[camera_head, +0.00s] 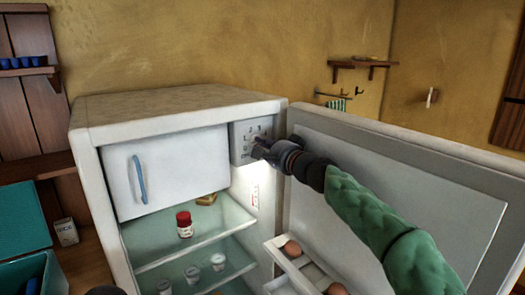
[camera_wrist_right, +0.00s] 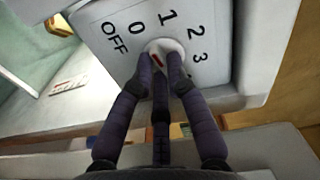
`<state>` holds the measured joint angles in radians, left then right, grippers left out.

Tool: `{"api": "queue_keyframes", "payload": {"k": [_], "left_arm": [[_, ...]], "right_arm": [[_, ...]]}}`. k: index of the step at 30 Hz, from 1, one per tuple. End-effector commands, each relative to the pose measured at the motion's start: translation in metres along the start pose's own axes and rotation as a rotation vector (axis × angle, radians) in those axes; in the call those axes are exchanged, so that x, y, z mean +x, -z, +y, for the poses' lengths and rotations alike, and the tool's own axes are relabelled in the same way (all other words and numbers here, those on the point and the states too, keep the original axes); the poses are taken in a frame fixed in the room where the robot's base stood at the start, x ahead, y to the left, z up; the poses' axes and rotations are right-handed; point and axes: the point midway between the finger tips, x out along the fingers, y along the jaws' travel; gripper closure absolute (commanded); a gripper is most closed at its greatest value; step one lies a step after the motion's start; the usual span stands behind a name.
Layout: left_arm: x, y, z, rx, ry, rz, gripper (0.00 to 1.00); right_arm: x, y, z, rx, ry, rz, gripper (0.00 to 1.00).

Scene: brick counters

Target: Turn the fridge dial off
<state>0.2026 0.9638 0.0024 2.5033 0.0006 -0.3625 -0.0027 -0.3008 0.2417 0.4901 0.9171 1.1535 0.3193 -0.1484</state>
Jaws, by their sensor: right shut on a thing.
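The open white fridge (camera_head: 91,138) has a control panel (camera_head: 240,133) at its upper right inside corner. In the right wrist view the panel (camera_wrist_right: 108,57) reads OFF, 0, 1, 2, 3 around a round white dial (camera_wrist_right: 163,44) with a red mark. My right gripper (camera_head: 262,150) is at the panel, its dark fingers (camera_wrist_right: 163,68) closed around the dial. The fingers hide part of the dial, and I cannot tell which label the mark points to. A dark tip at the bottom edge of the head view may be my left gripper (camera_head: 103,291).
The fridge door (camera_head: 405,185) stands open on the right, behind my right arm, with eggs (camera_head: 291,249) in its rack. Glass shelves (camera_head: 165,250) hold a red jar (camera_head: 184,224) and small cups. The freezer door (camera_head: 172,172) is shut. A teal bin (camera_head: 30,270) stands at left.

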Motion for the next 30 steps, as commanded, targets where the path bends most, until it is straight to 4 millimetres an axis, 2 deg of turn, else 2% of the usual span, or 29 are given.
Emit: {"api": "queue_keyframes", "payload": {"k": [12, 27, 28, 30], "left_arm": [[0.0015, 0.0001, -0.0006, 0.0, 0.0, 0.0, 0.6], [0.0016, 0.0001, -0.0006, 0.0, 0.0, 0.0, 0.6], [0.0016, 0.0001, -0.0006, 0.0, 0.0, 0.0, 0.6], [0.0017, 0.0, -0.0006, 0.0, 0.0, 0.0, 0.6]], "right_arm": [[0.0006, -0.0006, 0.0018, -0.157, -0.002, -0.003, 1.0], [0.0007, -0.0007, 0.0021, -0.173, -0.002, -0.004, 1.0], [0.0007, -0.0007, 0.0022, -0.173, -0.002, -0.004, 0.76], [0.0007, -0.0006, 0.0021, -0.173, -0.002, -0.003, 0.6]]}}
